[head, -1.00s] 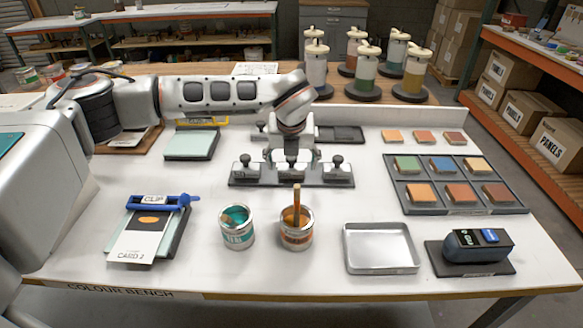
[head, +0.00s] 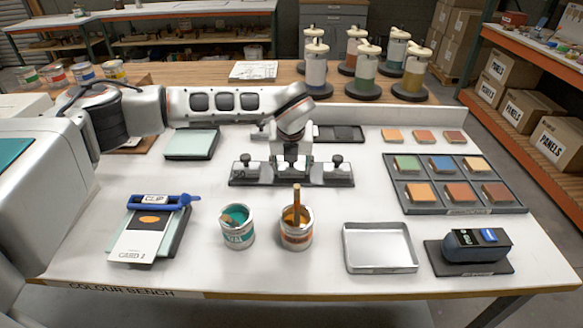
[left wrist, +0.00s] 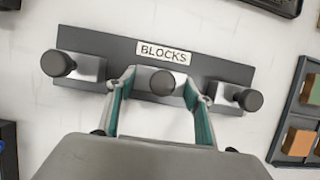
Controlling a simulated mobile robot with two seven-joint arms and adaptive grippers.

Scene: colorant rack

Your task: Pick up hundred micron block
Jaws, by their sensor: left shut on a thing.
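The dark block rack (head: 268,181), marked BLOCKS in the left wrist view (left wrist: 215,68), lies on the white bench. It holds three pale metal blocks with black knobs: a left block (head: 245,172), a middle block and a right block (head: 334,172). My left gripper (head: 291,168) is down at the middle block, shut on it. In the left wrist view its fingers (left wrist: 160,88) stand on either side of the middle block's black knob (left wrist: 163,83). The block still appears to be at the rack. The block markings are too small to read. My right gripper is not in view.
In front of the rack stand a teal paint tin (head: 237,229) and an orange paint tin (head: 296,232) with a stick. A metal tray (head: 380,268), a meter (head: 477,246) and a colour-chip tray (head: 400,200) are to the right. A clipped card (head: 140,240) lies left.

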